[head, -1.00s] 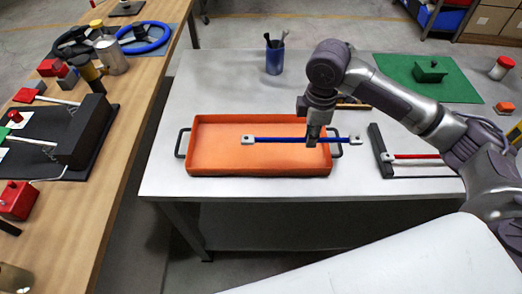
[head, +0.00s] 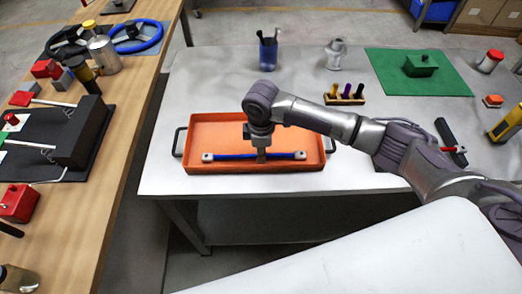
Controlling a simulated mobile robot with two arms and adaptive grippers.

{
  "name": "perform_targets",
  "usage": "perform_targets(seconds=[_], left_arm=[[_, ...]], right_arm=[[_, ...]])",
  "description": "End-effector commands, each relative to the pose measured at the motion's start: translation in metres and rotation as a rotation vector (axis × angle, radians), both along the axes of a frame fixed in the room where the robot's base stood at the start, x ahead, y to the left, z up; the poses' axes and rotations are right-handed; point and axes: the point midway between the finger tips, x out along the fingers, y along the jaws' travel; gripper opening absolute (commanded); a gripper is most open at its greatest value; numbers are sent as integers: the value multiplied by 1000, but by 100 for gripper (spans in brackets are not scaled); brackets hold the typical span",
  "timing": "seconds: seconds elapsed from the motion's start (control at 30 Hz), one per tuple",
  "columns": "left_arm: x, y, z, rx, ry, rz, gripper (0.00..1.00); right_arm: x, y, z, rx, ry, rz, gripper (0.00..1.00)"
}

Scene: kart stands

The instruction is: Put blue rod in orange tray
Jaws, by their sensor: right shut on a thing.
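The blue rod (head: 228,156) with grey end blocks lies level across the orange tray (head: 214,128), within its rim as seen from above. I cannot tell whether it touches the tray floor. My right gripper (head: 261,156) points down over the tray and is shut on the rod near its middle. The tray sits on the white table and has dark handles at both ends. My left gripper is not in view.
A dark blue pen cup (head: 268,54), a small wooden holder (head: 344,99) and a green mat (head: 415,75) stand behind and right. A wooden bench (head: 112,140) runs along the left.

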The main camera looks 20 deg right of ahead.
Motion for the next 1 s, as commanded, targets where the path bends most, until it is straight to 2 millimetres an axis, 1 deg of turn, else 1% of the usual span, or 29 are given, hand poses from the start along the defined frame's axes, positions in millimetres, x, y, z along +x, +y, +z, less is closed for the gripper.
perform_targets(seconds=[0.27, 0.5, 0.53, 0.67, 0.7, 1.0], left_arm=[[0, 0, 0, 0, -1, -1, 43], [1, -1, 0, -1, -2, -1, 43], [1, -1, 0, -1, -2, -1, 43], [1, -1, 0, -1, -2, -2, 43], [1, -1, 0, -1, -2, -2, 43], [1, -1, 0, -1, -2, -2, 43]], right_arm=[[0, 0, -1, 2, -1, 1, 0], [0, 1, -9, 2, 0, 1, 0], [-1, 0, -10, 2, 2, 1, 15], [-2, 0, -11, 0, 4, 1, 37], [-2, 0, -12, 0, 5, 1, 39], [-2, 0, -12, 0, 6, 2, 39]])
